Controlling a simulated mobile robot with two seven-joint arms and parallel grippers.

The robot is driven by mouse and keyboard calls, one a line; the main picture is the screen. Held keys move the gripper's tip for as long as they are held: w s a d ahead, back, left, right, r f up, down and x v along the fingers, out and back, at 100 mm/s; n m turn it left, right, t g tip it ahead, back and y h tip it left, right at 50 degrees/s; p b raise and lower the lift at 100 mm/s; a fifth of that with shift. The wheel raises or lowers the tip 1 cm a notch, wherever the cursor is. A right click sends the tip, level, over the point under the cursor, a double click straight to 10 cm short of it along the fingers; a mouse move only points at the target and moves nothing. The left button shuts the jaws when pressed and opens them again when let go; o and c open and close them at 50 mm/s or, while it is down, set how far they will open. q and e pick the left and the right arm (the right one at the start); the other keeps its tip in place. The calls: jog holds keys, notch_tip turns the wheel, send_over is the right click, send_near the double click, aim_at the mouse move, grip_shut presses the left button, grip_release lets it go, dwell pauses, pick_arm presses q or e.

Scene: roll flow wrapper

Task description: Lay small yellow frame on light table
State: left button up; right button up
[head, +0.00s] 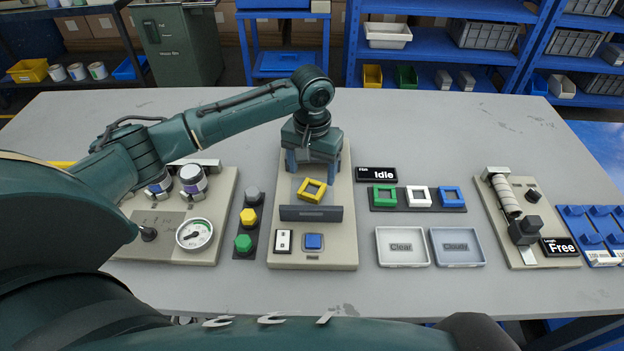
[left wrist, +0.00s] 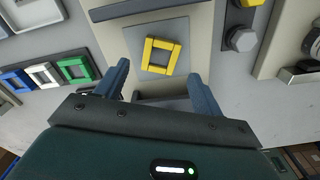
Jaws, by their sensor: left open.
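The small yellow frame (head: 318,181) is a square ring lying turned on the pale square plate of the beige central unit (head: 343,232), behind its dark bar. This unit looks like the light table. The frame also shows in the left wrist view (left wrist: 148,53), flat, between and beyond the fingertips. My left gripper (head: 316,168) is open above the unit, just behind the frame in the head view. Its two blue-grey fingers (left wrist: 158,70) are wide apart and hold nothing. My right gripper is not in view.
Right of the unit stand an "Idle" sign (head: 376,174), a dark rack with green, white and blue frames (head: 418,208), and trays marked Clear (head: 402,262) and Cloudy (head: 458,262). Left is a strip of coloured hexagonal pieces (head: 248,217) and a gauge panel (head: 224,205). The table's back is clear.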

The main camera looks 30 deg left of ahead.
aim_at(312, 191)
pick_arm(q)
notch_tip(312, 191, up, 8)
jog(key=shift+f, duration=0.25)
jog(key=shift+s, duration=0.1)
dwell(0.4)
